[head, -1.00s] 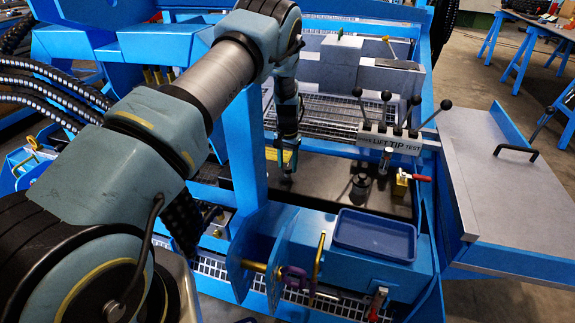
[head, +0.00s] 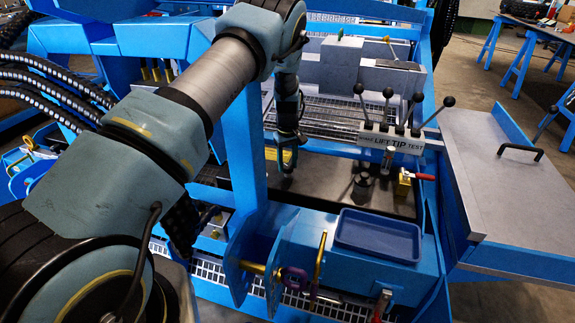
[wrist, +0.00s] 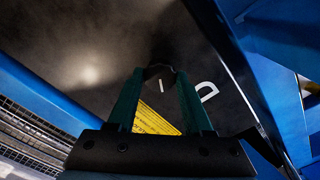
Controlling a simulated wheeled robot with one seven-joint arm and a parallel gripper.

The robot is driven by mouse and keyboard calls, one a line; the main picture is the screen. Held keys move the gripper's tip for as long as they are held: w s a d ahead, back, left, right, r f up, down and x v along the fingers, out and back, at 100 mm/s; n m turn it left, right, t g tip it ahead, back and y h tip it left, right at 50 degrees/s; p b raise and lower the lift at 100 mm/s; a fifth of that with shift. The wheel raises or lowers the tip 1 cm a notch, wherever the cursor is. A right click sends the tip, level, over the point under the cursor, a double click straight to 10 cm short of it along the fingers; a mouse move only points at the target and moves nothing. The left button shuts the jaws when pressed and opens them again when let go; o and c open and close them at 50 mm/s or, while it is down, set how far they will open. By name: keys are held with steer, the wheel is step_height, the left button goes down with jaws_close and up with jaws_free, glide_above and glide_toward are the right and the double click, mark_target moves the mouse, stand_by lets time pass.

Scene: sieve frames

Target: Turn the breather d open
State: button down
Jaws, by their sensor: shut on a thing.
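My gripper (wrist: 160,76) shows from behind in the wrist view, its two teal fingers close together on a small dark round part, the breather d (wrist: 158,69). The fingers hide most of this part, so how far it is turned cannot be seen. A white letter D (wrist: 208,92) is marked on the dark plate right beside it. In the head view my gripper (head: 288,172) points down at the dark plate (head: 320,190), just right of the blue upright post; the breather itself is too small to make out there.
A yellow label (wrist: 155,121) shows between the fingers. A blue post (head: 243,140) stands close left of my arm. Dark cylindrical fittings (head: 362,185), a red-handled valve (head: 405,181), a lever block (head: 392,140) and a blue tray (head: 378,238) lie to the right.

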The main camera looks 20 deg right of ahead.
steer(key=n, duration=0.6)
steer(key=shift+b, duration=0.3)
steer(key=n, duration=1.8)
steer(key=shift+p, duration=0.3)
steer(key=shift+n, duration=0.3)
steer(key=shift+c, duration=1.5)
jaws_free()
steer(key=shift+r, duration=0.1)
